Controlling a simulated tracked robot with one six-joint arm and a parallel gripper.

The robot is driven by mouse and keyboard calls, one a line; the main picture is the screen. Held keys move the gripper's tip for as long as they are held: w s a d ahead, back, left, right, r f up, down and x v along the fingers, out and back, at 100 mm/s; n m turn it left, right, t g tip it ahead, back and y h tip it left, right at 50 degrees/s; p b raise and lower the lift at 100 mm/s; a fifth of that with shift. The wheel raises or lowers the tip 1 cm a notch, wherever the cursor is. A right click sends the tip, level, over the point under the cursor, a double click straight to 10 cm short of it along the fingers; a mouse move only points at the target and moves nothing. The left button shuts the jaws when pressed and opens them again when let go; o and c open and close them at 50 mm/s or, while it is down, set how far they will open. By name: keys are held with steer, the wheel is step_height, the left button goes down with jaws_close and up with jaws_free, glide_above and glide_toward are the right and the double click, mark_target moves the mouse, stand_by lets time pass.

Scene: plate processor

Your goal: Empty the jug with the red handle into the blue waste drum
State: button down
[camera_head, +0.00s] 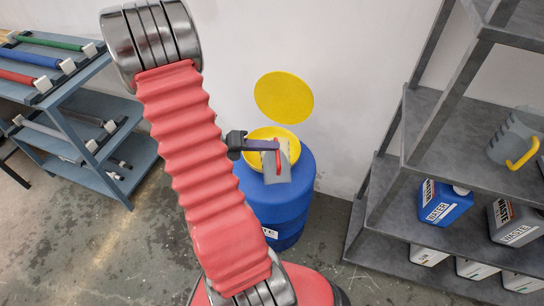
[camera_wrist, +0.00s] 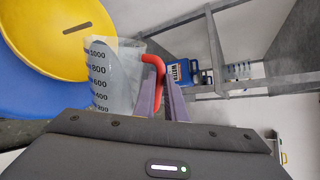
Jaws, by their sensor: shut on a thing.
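My gripper (camera_head: 270,146) is shut on the red handle (camera_wrist: 155,78) of a clear grey jug (camera_wrist: 118,75) with black volume marks. In the head view the jug (camera_head: 285,166) hangs at the front of the yellow funnel (camera_head: 258,158) on top of the blue drum (camera_head: 282,212). In the wrist view the purple-grey fingers (camera_wrist: 162,98) stand either side of the handle. The jug overlaps the funnel in both views; I cannot tell its exact tilt, whether it touches the funnel, or whether liquid is inside.
A round yellow lid (camera_head: 283,97) stands up behind the funnel, by the wall. A grey shelf rack (camera_head: 400,185) on the right holds a jug with a yellow handle (camera_head: 512,140), a blue container (camera_head: 443,203) and a grey waste container (camera_head: 514,222). A blue rack (camera_head: 88,110) with tools stands left.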

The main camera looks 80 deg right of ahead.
steer(key=shift+w+d+f+n+y, duration=0.1)
steer(key=shift+w+d+n+y, duration=0.2)
steer(key=shift+d, duration=0.3)
steer(key=shift+w+d+f+n+y, duration=0.1)
steer(key=shift+w+d+n+y, duration=0.15)
steer(key=shift+d, duration=0.3)
stand_by(0.8)
